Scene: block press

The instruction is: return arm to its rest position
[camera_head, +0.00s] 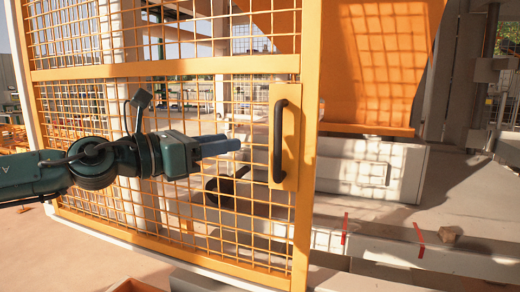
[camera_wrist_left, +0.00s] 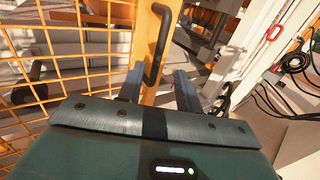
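My left gripper (camera_head: 236,146) reaches in from the left, level with the black handle (camera_head: 279,140) of a yellow mesh door (camera_head: 307,190). Its fingertips stop short of the handle, with a small gap between them in the head view. In the left wrist view the two fingers (camera_wrist_left: 158,74) are apart with nothing held between them. The handle (camera_wrist_left: 159,45) shows just beyond the fingertips there, upright on the yellow door frame. My right gripper is in neither view.
The mesh door stands close along my left arm. Right of it, a small brown block (camera_head: 449,234) lies on a pale ledge (camera_head: 400,250) with red marks. An orange panel (camera_head: 375,60) hangs behind. Dark cables (camera_wrist_left: 295,65) show at right in the wrist view.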

